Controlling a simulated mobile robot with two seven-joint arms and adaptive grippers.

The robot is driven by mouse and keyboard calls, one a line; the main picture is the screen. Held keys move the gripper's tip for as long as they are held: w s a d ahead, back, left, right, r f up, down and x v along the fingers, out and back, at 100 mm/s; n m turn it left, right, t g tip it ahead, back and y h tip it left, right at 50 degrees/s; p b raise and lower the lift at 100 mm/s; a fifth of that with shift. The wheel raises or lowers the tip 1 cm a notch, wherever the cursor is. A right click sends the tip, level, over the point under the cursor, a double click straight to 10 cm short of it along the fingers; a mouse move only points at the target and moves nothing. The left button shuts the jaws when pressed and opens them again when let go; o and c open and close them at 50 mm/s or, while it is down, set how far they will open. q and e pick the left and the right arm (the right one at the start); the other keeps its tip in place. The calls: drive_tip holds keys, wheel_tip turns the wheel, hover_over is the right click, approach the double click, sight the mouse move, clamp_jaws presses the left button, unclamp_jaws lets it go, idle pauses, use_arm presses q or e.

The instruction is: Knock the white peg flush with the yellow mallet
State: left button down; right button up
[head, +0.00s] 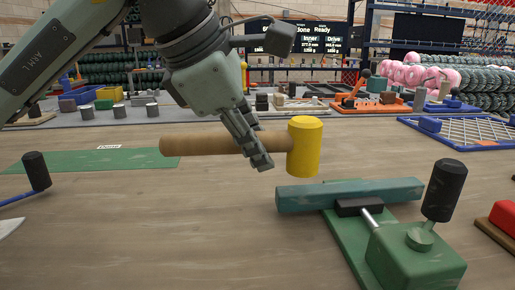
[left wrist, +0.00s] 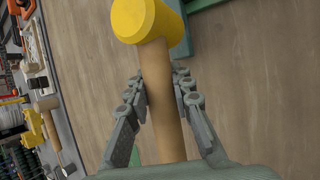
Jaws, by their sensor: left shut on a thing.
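The yellow mallet has a yellow head (head: 304,147) and a long wooden handle (head: 205,144). It is held level above the table, with its head to the right. My left gripper (head: 261,163) is shut on the handle close to the head. In the left wrist view the handle (left wrist: 160,100) runs between both fingers, and the yellow head (left wrist: 146,20) lies beyond the fingertips. I cannot make out a white peg in either view. My right gripper is not in view.
A green clamp fixture (head: 415,260) with a black knob (head: 444,190) and a teal bar (head: 350,195) stands right of and below the mallet head. A green mat (head: 95,160) lies at left. A blue-framed mesh panel (head: 465,131) lies at right. The front-middle table is clear.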

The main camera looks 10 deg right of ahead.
use_arm(q)
drive_tip(key=shift+r, duration=0.1)
drive_tip(key=shift+r+p, duration=1.45)
drive_tip(key=shift+r, duration=0.95)
